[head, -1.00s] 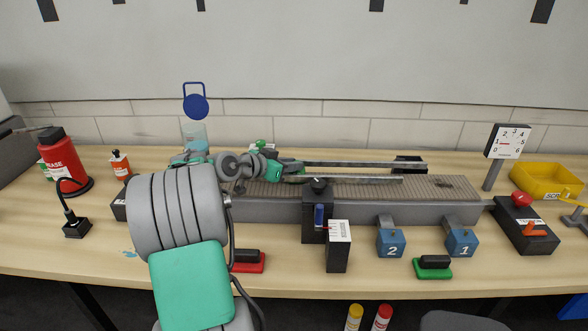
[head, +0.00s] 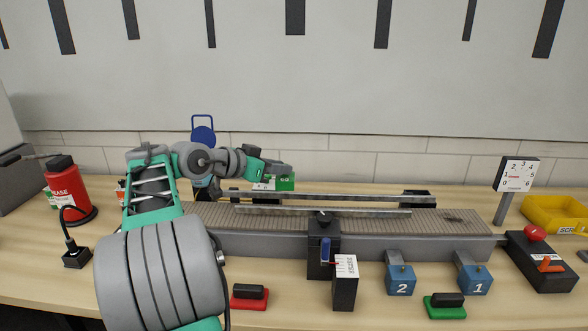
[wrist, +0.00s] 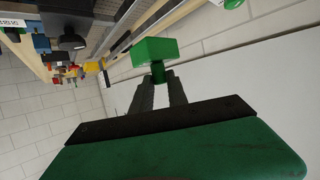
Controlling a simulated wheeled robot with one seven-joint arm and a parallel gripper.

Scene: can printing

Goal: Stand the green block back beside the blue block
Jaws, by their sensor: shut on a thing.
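My gripper (head: 284,169) is raised above the back of the conveyor, its fingers shut on the knob of a green block (wrist: 155,50). The block hangs below the fingertips in the head view (head: 287,183), clear of the belt, partly overlapping a white-labelled item behind. Two blue blocks, marked 2 (head: 400,281) and 1 (head: 474,281), are at the conveyor's front right. A small blue thing (wrist: 42,43) shows at the left of the wrist view; I cannot tell which it is. Any blue block behind my arm is hidden.
The conveyor (head: 350,246) with two rails spans the table. A black post with a white label (head: 344,283), a red-based pad (head: 249,298) and a green-based pad (head: 445,308) stand in front. A dial (head: 517,174) and yellow bin (head: 556,212) are at right.

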